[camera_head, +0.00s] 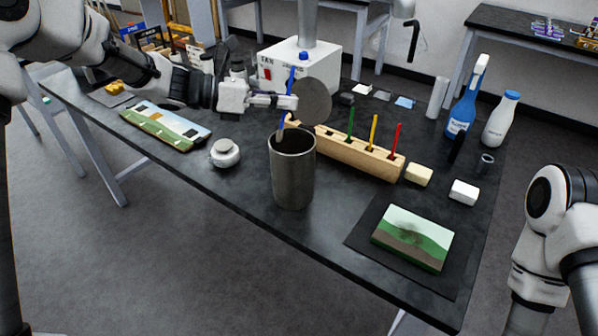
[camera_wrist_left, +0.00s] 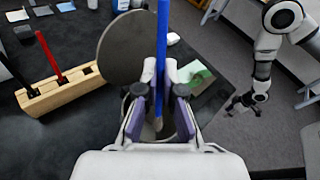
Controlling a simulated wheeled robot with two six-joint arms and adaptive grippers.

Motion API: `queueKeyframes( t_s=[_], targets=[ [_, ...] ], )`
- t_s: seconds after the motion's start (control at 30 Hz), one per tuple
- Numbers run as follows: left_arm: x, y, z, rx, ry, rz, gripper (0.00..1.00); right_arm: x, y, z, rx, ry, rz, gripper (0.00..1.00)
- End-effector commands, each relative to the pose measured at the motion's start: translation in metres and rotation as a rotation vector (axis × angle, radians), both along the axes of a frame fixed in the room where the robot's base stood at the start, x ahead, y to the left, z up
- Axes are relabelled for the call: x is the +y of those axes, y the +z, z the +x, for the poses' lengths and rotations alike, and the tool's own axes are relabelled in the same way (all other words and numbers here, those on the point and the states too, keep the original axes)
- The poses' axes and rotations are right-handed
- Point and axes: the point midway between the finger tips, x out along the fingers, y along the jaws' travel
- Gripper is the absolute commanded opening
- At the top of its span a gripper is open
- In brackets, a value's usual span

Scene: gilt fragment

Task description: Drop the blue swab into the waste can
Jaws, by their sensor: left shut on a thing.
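My left gripper (camera_head: 285,102) is shut on the blue swab (camera_head: 290,80), holding it nearly upright, slightly tilted, above the waste can. The swab also shows between the fingers in the left wrist view (camera_wrist_left: 161,60), its pale tip pointing down over the can's mouth. The grey metal waste can (camera_head: 293,178) stands upright and open on the dark table. A round grey disc (camera_head: 314,101), apparently its raised lid, stands behind the mouth. My right gripper (camera_wrist_left: 244,103) shows small and far off in the left wrist view, its fingers apart; the head view shows only its arm.
A wooden rack (camera_head: 350,155) with green, yellow and red swabs stands right behind the can. A painted panel (camera_head: 413,237) lies on a dark mat at front right. Bottles (camera_head: 465,105) stand at back right.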

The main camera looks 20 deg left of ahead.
Motion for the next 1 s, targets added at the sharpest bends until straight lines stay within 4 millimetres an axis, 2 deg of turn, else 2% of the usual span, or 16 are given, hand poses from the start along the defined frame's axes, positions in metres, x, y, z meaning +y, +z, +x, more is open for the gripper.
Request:
queueKeyframes(
  t_s=[0.1,0.3,0.63,0.67,0.73,1.0],
  targets=[
    [0.000,-0.020,0.000,0.003,0.000,-0.001,0.00,0.000,-0.008,0.000,0.000,0.000,0.000,0.40],
    [0.000,-0.045,0.000,0.003,0.001,-0.001,0.00,0.000,-0.014,0.000,0.000,0.000,0.000,0.40],
    [0.000,-0.050,0.000,0.000,0.000,0.000,0.00,0.000,-0.014,0.000,0.000,0.000,0.000,0.40],
    [0.000,-0.050,0.000,0.000,0.000,0.000,0.09,0.000,-0.014,0.000,0.000,0.000,0.000,0.40],
    [0.000,-0.050,0.000,0.000,0.000,0.000,0.34,0.000,-0.014,0.000,0.000,0.000,0.000,0.40],
    [0.000,-0.050,0.000,0.000,0.000,0.000,0.35,0.000,-0.014,0.000,0.000,0.000,0.000,0.40]
  ],
)
